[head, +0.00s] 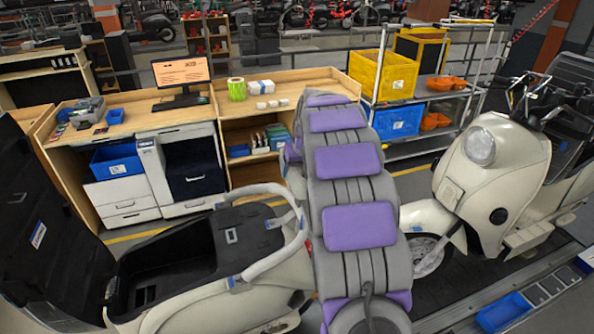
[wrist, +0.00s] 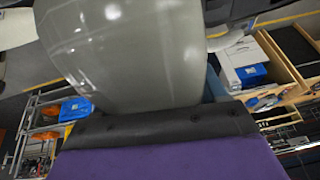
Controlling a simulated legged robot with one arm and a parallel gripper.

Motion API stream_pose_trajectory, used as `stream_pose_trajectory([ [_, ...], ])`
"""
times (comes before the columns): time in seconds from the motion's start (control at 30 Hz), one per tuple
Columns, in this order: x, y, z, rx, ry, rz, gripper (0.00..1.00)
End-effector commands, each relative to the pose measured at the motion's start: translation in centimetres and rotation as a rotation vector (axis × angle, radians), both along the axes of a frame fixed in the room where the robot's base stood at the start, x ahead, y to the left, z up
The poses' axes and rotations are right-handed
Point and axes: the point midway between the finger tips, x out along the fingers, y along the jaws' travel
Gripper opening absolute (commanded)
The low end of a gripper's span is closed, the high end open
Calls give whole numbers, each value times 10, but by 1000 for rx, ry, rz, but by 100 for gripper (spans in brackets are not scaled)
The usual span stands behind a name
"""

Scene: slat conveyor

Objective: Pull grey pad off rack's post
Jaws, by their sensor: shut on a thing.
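The grey pad (wrist: 135,60) fills the upper middle of the wrist view as a smooth, shiny, rounded grey body. My gripper (wrist: 155,124) shows at the bottom of that view as a purple part with a dark riveted edge. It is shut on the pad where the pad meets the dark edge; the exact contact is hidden. In the head view my grey and purple arm reaches away up the middle and hides the gripper and the pad. I cannot make out the pad's post in either view.
A cream scooter (head: 490,175) stands close on the right. A cream body with an open black compartment (head: 185,260) is at the lower left. Behind are a wooden bench (head: 125,125) with a monitor (head: 181,75) and a shelf with a yellow crate (head: 383,76) and blue crate (head: 398,121).

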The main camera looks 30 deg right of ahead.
Motion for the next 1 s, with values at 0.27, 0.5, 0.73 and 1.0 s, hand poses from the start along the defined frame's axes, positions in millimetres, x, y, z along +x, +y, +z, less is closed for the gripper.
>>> stream_pose_trajectory([
  [0.27,0,0,4,0,0,0,42],
  [0.5,0,0,6,0,-1,0,42],
  [0.73,0,-1,18,1,-1,0,42],
  [1.0,0,-4,39,-2,-4,-1,42],
])
